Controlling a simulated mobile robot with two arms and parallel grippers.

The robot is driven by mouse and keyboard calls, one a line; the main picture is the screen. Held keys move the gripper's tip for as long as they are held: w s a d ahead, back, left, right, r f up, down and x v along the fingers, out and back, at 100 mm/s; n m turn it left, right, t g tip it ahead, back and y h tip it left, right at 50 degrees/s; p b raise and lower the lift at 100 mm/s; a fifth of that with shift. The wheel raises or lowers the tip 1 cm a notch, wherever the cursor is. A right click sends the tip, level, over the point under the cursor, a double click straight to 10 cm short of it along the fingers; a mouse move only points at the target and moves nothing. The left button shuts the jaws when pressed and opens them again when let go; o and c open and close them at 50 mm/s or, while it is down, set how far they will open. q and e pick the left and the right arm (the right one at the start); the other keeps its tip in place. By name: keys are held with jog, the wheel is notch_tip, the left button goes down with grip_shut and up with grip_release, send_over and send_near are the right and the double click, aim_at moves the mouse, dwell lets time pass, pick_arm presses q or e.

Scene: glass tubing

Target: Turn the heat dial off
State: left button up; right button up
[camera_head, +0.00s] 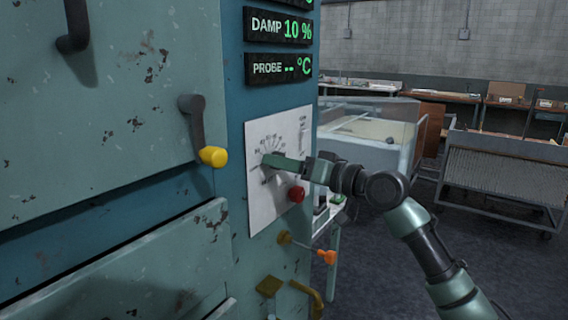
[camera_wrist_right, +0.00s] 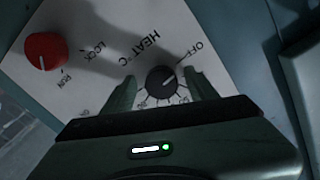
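The heat dial (camera_wrist_right: 160,81) is a round black knob with a white pointer line, on a white panel (camera_head: 257,203) lettered HEAT °C and OFF. In the right wrist view its pointer slants to the upper right, on the side of the OFF mark; I cannot tell whether it lines up exactly. My right gripper (camera_wrist_right: 162,88) is open, with one finger on each side of the dial and small gaps visible. In the head view the right gripper (camera_head: 268,160) reaches the panel from the right and hides the dial. My left gripper is out of view.
A red knob (camera_head: 296,194) marked LOCK and RUN sits below the dial; it also shows in the right wrist view (camera_wrist_right: 46,51). An orange-tipped lever (camera_head: 327,256) is lower. A yellow-ended handle (camera_head: 212,156) sticks out at left. A glass-sided tank (camera_head: 372,135) stands behind my right arm.

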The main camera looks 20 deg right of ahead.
jog(key=shift+r, duration=0.1)
jog(key=b+v, duration=0.2)
jog(key=v, duration=0.6)
dwell(0.4)
